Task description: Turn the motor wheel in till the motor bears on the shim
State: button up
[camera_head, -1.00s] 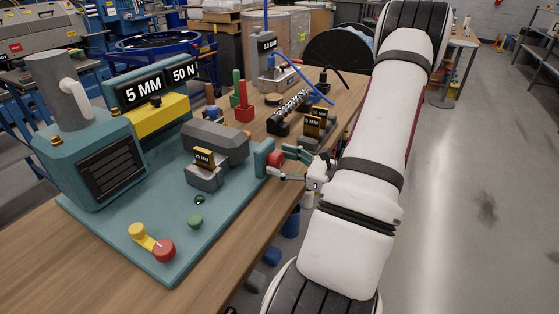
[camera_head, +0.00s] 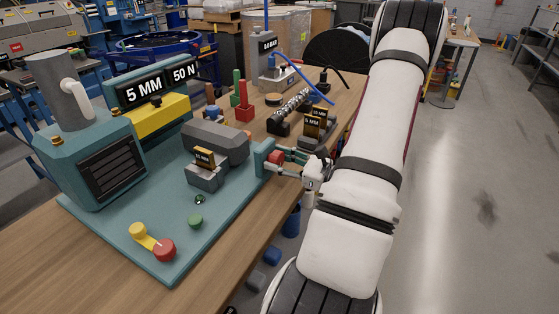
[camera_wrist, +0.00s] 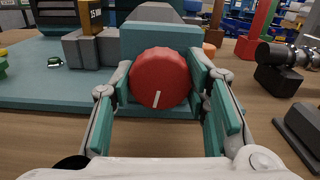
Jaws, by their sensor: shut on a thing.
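The red motor wheel (camera_wrist: 158,78) has a white mark near its bottom in the wrist view, pointing almost straight down. It sits on the front of a teal block (camera_wrist: 160,38); in the head view it shows as a small red patch (camera_head: 276,157) between the fingers. My gripper (camera_wrist: 160,85) is shut on the wheel, one finger on each side. The dark grey motor (camera_head: 217,138) lies beside the teal block on the teal baseplate (camera_head: 165,225).
Yellow and red knobs (camera_head: 163,250) and a green button (camera_head: 196,221) are near the plate's front. Red and green posts (camera_head: 243,107) and a black-ended shaft (camera_head: 293,104) stand behind.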

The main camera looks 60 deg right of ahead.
jog(key=m+p, duration=0.2)
jog(key=m, duration=0.3)
jog(key=shift+m+p, duration=0.65)
jog(key=shift+m, duration=1.25)
jog(key=o, duration=1.1)
jog(key=shift+o, duration=0.2)
jog(key=s+d, duration=0.1)
jog(key=s, duration=1.1)
